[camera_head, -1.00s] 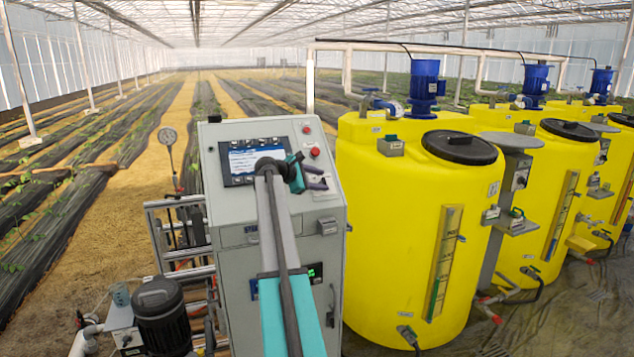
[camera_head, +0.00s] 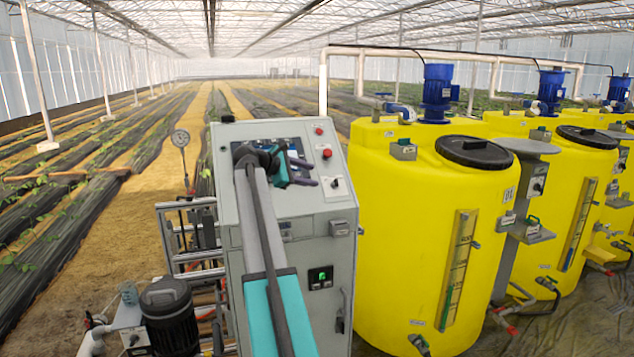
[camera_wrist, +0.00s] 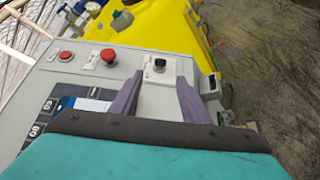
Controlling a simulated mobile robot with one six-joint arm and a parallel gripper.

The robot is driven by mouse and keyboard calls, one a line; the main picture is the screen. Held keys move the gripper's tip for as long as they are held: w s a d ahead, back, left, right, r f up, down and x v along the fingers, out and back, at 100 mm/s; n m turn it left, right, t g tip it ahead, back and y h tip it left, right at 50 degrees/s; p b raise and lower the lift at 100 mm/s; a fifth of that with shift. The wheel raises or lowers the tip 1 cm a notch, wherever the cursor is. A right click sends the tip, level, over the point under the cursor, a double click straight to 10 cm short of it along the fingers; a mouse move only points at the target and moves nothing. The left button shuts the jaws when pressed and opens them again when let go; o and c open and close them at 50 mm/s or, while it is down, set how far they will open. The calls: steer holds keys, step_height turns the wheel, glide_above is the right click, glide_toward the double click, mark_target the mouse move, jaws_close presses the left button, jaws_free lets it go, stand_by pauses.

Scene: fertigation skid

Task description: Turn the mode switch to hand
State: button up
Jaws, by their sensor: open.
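The switch (camera_head: 336,183) that my gripper faces is a small black knob on a pale plate, at the right of the grey cabinet's sloping top panel. In the wrist view the switch (camera_wrist: 158,66) shows just beyond and between my fingertips; its pointer position is too small to read. My gripper (camera_head: 315,172) has two purple fingers, spread apart and empty, just left of the switch in the head view. In the wrist view my gripper (camera_wrist: 158,80) straddles the plate's near side; contact cannot be told.
Two red buttons, one mushroom-shaped (camera_wrist: 108,56), sit left of the switch on the panel. A display (camera_wrist: 90,104) is partly hidden by my gripper. A yellow tank (camera_head: 400,230) stands close right of the cabinet (camera_head: 300,235). A pump motor (camera_head: 168,315) stands at lower left.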

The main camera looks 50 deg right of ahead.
steer(key=shift+v, duration=1)
